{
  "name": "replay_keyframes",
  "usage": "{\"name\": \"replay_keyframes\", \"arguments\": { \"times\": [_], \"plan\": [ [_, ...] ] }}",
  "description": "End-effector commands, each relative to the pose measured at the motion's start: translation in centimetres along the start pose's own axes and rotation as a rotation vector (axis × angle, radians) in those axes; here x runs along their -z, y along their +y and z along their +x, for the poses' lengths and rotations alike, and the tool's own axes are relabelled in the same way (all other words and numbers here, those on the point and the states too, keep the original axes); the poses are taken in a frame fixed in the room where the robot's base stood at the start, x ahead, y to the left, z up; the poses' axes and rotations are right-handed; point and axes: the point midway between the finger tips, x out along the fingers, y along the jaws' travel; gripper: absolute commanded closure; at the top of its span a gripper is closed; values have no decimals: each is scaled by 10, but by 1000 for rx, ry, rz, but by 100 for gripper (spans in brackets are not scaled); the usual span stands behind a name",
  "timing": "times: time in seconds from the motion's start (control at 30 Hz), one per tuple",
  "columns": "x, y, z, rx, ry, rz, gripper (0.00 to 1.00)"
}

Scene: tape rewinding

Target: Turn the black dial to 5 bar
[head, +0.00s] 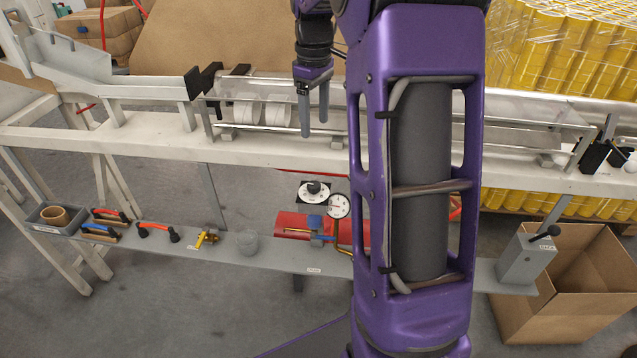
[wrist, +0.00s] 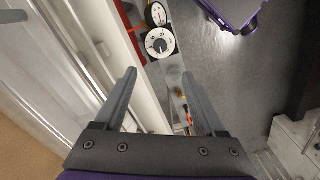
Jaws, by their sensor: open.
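The black dial (head: 313,187) sits on a round white scale with dark marks, below the white rail in the head view. It also shows in the wrist view (wrist: 159,45), just beyond the fingertips. Its printed numbers are too small to read. A round white gauge (head: 339,206) with a needle is beside it, and shows in the wrist view too (wrist: 156,14). My gripper (head: 314,128) is open and empty, pointing down above the dial and apart from it. In the wrist view the fingers (wrist: 158,74) are spread, with the dial ahead between their tips.
A white rail (head: 250,148) with a clear trough runs behind and above the dial. A red tank (head: 292,226) with a blue part (head: 317,222) is below it.

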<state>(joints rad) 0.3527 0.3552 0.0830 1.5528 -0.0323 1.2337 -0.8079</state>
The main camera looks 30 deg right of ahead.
Motion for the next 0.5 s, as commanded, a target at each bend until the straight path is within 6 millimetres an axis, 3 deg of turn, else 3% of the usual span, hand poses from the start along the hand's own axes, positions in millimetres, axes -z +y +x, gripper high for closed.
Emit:
{"name": "replay_keyframes", "arguments": {
  "times": [0.17, 0.5],
  "plan": [
    [0, -1, 19, 6, -2, -4, 28],
    [0, -1, 92, 6, -2, -2, 28]
  ]
}}
